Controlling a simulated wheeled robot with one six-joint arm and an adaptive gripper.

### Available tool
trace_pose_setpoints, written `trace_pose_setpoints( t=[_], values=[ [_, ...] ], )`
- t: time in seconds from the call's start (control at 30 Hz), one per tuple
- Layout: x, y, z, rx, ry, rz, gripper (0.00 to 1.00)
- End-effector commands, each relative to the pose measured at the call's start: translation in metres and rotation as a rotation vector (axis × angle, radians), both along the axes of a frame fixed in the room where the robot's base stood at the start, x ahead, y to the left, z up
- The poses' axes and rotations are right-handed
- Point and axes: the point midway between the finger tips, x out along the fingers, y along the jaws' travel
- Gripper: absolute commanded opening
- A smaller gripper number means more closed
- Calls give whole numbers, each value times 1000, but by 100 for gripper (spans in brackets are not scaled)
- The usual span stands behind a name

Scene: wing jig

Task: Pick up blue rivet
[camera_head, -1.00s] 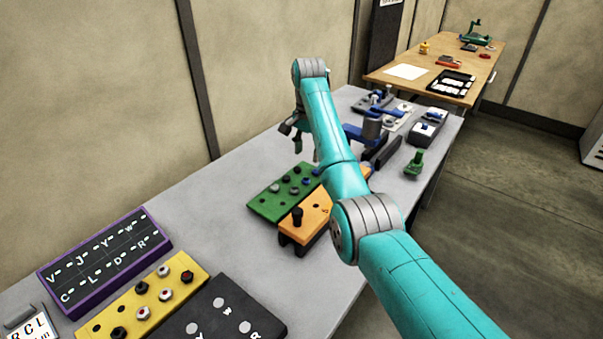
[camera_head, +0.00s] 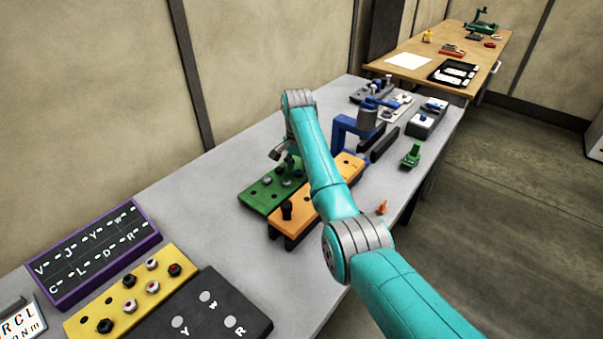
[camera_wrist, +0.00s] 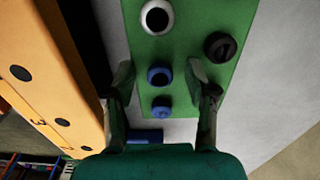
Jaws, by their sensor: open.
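Two blue rivets, an upper one (camera_wrist: 159,76) and a lower one (camera_wrist: 162,102), stand in the green board (camera_wrist: 190,20) in the wrist view. My gripper (camera_wrist: 161,74) is open and empty, with one finger on each side of the upper blue rivet and a visible gap on both sides. Whether the fingertips are level with its head I cannot tell. In the head view my gripper (camera_head: 284,160) is over the far part of the green board (camera_head: 254,201), and the blue rivets are hard to make out there.
A white-ringed rivet (camera_wrist: 156,17) and a black rivet (camera_wrist: 219,46) share the board. A blue clamp frame (camera_head: 345,130) is behind.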

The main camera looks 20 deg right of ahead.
Motion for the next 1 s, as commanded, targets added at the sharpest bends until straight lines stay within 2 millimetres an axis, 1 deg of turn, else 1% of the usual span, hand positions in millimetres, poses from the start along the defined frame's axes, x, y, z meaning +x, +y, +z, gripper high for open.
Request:
trace_pose_setpoints(
  t=[0.17, 0.27, 0.3, 0.4, 0.77, 0.87, 0.97, 1.0],
  values=[
    [0, 0, 0, 0, 0, 0, 57],
    [0, 0, 0, 0, 0, 0, 34],
    [0, 0, 0, 0, 0, 0, 24],
    [0, 0, 0, 0, 0, 0, 3],
    [0, 0, 1, 1, -1, 0, 3],
    [2, -3, 9, 0, -3, 0, 3],
    [4, -8, 24, 0, -2, 0, 3],
    [5, -10, 32, 0, -4, 0, 3]
  ],
)
